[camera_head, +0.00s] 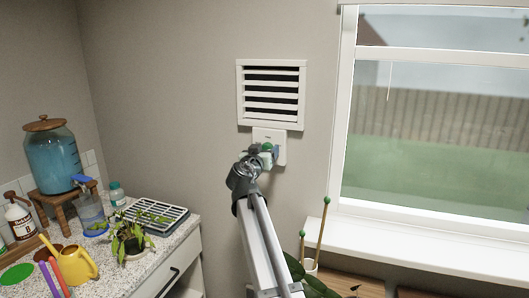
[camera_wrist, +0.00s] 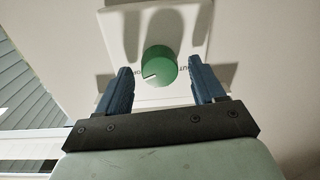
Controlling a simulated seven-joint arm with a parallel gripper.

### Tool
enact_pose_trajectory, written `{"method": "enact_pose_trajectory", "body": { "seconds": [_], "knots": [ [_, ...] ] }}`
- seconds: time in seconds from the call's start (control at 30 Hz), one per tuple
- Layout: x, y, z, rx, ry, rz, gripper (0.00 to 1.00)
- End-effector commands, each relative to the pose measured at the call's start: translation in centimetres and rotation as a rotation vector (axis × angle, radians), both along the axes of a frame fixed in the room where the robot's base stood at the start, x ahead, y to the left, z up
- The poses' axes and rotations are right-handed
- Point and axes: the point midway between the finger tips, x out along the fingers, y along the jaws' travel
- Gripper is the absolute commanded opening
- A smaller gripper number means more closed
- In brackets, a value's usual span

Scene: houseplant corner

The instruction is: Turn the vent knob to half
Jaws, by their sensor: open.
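The vent knob (camera_wrist: 160,67) is a round green dial with a pale pointer mark, in the middle of the wrist view. It sits on a white square plate (camera_wrist: 155,22); the plate (camera_head: 279,137) also shows in the head view, just under the wall vent (camera_head: 271,94) with its white slats. My gripper (camera_wrist: 161,84) is open, with one dark blue finger on each side of the knob and a visible gap to each. In the head view my gripper (camera_head: 265,151) is up at the plate and covers part of it. The printed labels beside the knob are partly hidden by the fingers.
A window (camera_head: 440,130) with a white sill (camera_head: 430,245) is right of the vent. A counter (camera_head: 181,234) at left holds a potted plant (camera_head: 130,235), a yellow watering can (camera_head: 76,264), a slatted tray (camera_head: 157,216) and a blue drink dispenser (camera_head: 50,158).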

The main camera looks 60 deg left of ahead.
Motion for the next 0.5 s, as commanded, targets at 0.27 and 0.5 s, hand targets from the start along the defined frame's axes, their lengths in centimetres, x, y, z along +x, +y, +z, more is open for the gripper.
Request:
{"method": "enact_pose_trajectory", "body": {
  "seconds": [0.27,0.5],
  "knots": [
    [0.18,0.16,-0.03,0.0,0.0,0.0,0.68],
    [0.18,0.15,-0.03,0.0,0.0,0.0,0.51]
  ]
}}
